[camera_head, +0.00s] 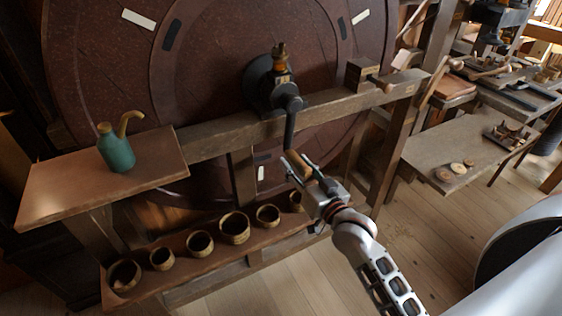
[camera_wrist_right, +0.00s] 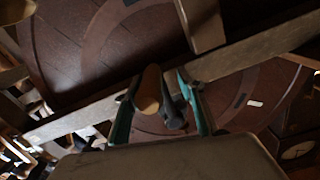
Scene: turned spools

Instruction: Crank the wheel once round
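The wheel (camera_head: 215,60) is a large dark red disc with pale and black marks, upright behind a wooden frame. Its black crank (camera_head: 290,120) hangs down from the hub and ends in a wooden handle (camera_head: 301,164). My right gripper (camera_head: 305,168) is at the handle, with its fingers on either side. In the right wrist view the handle's round end (camera_wrist_right: 149,90) lies between the teal fingers, close to the left one. A gap toward the right finger shows the dark crank arm (camera_wrist_right: 173,106), so the gripper looks open. My left gripper is out of view.
A wooden beam (camera_head: 222,137) crosses in front of the wheel. A green oil can (camera_head: 117,150) stands on a board at left. A low shelf holds several round cups (camera_head: 234,228). At right is a bench with small discs (camera_head: 444,174). Bare floor lies below.

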